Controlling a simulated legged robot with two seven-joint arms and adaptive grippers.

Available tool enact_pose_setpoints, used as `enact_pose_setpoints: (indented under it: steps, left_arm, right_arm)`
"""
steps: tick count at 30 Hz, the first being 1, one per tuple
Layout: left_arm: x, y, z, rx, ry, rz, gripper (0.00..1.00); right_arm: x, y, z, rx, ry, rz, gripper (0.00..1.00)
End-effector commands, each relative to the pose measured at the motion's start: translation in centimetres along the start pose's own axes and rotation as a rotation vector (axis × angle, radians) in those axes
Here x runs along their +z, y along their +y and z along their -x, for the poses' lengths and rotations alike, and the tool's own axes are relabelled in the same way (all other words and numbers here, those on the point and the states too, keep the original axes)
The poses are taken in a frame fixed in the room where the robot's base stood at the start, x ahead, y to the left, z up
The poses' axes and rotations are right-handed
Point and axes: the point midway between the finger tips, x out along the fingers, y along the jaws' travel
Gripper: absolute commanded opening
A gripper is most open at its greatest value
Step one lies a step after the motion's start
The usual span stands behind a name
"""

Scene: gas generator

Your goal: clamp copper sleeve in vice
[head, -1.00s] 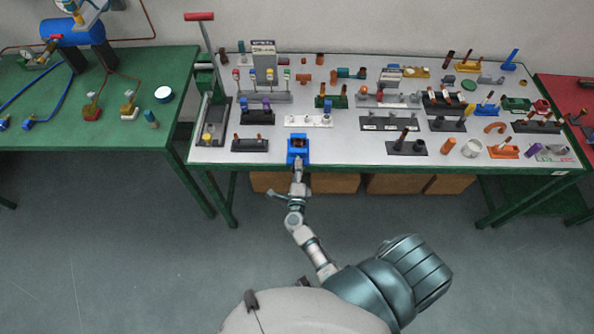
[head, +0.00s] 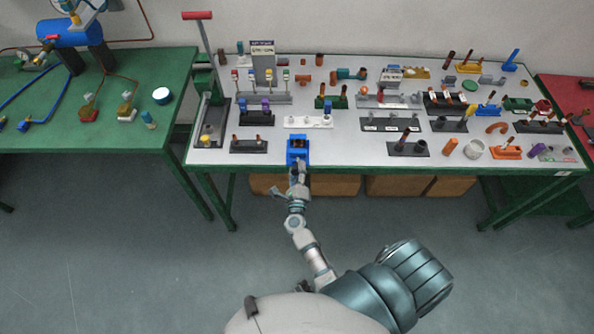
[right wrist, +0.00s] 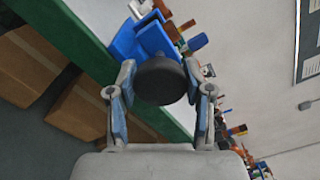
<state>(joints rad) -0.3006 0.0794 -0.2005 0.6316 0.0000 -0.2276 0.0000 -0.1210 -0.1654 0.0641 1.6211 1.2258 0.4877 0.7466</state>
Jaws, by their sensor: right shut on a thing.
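The blue vice (head: 294,156) stands at the front edge of the grey-white table in the head view. Something copper-brown (head: 298,143), likely the copper sleeve, shows between its jaws; whether it is gripped tightly cannot be told. My right gripper (head: 299,171) is at the vice's front. In the right wrist view, the gripper (right wrist: 161,88) is shut on a dark round knob (right wrist: 160,80), which looks like the vice handle. The blue vice (right wrist: 140,38) is just beyond it; the knob hides part of it. My left gripper is not in view.
Racks of fittings cover the white table (head: 350,154), including a white holder (head: 309,121) behind the vice and a dark holder (head: 249,146) to its left. A red-handled lever tool (head: 198,16) stands at the table's left. Cardboard boxes (head: 335,185) sit underneath.

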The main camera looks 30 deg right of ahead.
Motion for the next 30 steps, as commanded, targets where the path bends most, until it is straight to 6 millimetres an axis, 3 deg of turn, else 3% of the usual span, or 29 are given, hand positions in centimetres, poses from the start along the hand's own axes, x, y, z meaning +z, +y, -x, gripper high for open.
enact_pose_setpoints:
  steps: [6,7,9,20,23,30]
  left_arm:
    - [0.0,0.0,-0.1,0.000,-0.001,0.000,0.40]
    - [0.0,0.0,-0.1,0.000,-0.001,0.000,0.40]
    - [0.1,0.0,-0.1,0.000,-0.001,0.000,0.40]
    - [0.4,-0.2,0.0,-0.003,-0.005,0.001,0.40]
    - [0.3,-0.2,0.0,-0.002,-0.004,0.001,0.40]
    - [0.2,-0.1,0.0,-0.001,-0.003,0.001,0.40]
  right_arm:
    - [-0.5,0.7,0.3,0.013,0.008,0.003,0.16]
    - [-0.5,0.7,0.3,0.013,0.008,0.003,0.58]
    - [-0.5,0.6,0.3,0.013,0.007,0.003,0.75]
    - [-0.2,0.3,0.4,0.006,0.003,0.003,0.77]
    - [-0.2,0.4,1.5,0.008,0.004,0.002,0.77]
    - [-0.3,0.4,6.7,0.010,0.006,0.003,0.77]
